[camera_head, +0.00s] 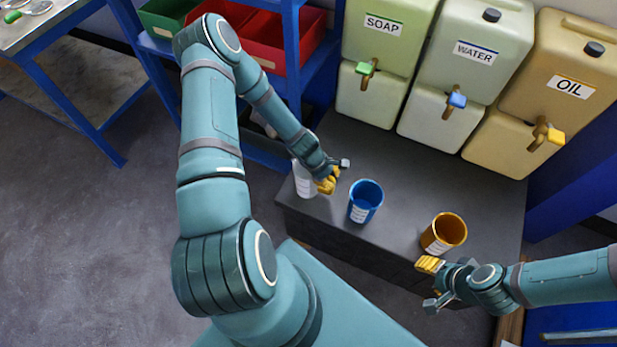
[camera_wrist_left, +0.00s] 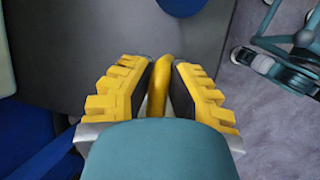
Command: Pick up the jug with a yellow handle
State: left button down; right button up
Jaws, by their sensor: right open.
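A white jug (camera_head: 304,180) with a label stands at the left end of the dark grey bench, partly hidden by my left gripper (camera_head: 331,178). In the left wrist view a yellow handle (camera_wrist_left: 166,72) runs between the yellow-toothed fingers of the left gripper (camera_wrist_left: 163,85). My wrist hides most of the jug body there. My right gripper (camera_head: 432,284) is open and empty, in front of the bench and below the orange jug (camera_head: 441,234).
A blue jug (camera_head: 365,202) stands just right of the white jug; its edge shows in the wrist view (camera_wrist_left: 182,5). SOAP (camera_head: 380,55), WATER (camera_head: 462,75) and OIL (camera_head: 543,90) vessels with taps line the back. A blue shelf (camera_head: 290,50) stands behind my left arm.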

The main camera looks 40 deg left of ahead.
dwell(0.3)
pick_arm(q)
notch_tip(320, 180, up, 10)
jog(key=shift+p, duration=1.15)
jog(key=shift+w+d+r+m, duration=0.25)
jog(key=shift+d+m, duration=0.05)
jog(key=shift+d, duration=0.1)
jog(key=d+r+m+g+y, duration=0.1)
jog(key=d+r+m+g, duration=0.6)
jog(key=r+m, duration=0.6)
jog(key=shift+s+d+r+m+g, duration=0.35)
jog(key=shift+d+m, duration=0.5)
jog(key=shift+m, duration=2.25)
jog(key=shift+f, duration=0.1)
